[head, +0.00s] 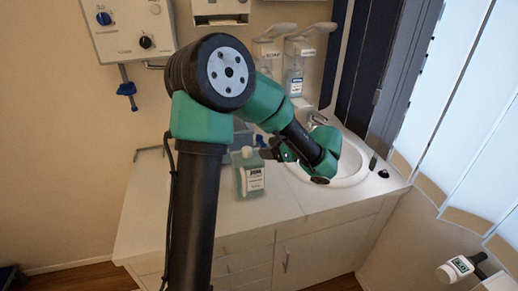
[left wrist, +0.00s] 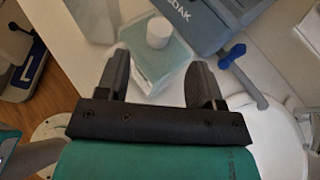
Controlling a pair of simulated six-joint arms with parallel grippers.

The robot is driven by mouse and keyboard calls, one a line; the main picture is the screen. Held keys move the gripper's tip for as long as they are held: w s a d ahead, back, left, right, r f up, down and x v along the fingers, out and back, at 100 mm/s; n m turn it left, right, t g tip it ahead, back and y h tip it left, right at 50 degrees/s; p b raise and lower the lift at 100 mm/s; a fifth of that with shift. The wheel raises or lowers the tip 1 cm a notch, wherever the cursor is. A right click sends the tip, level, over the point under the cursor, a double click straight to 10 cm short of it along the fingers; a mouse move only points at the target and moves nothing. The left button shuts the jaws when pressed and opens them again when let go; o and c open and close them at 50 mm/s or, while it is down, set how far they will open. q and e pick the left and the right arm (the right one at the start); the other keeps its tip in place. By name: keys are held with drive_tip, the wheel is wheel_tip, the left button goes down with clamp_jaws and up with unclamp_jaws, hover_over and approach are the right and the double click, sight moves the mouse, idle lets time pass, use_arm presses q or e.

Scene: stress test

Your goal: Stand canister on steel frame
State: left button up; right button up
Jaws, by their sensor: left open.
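A squarish clear bottle with pale green contents and a white label, which looks like the canister (head: 250,176), stands upright on the white counter. In the left wrist view, its white cap and the shoulders of the canister (left wrist: 158,68) show between my fingers. My left gripper (head: 274,151) is open and close beside its top; I cannot tell whether a finger touches it. A thin grey metal bar (head: 148,151), perhaps part of the steel frame, shows at the counter's back left. My arm hides the rest. My right gripper is not in view.
A white sink (head: 350,165) with a tap is right of the canister. Dispensers (head: 295,75) hang on the wall behind. A white bottle (head: 452,271) is at the lower right. The counter's front (head: 235,212) is clear beside my arm.

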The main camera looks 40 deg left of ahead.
use_arm(q)
drive_tip(key=shift+v, duration=2.2)
drive_tip(key=shift+f, duration=0.1)
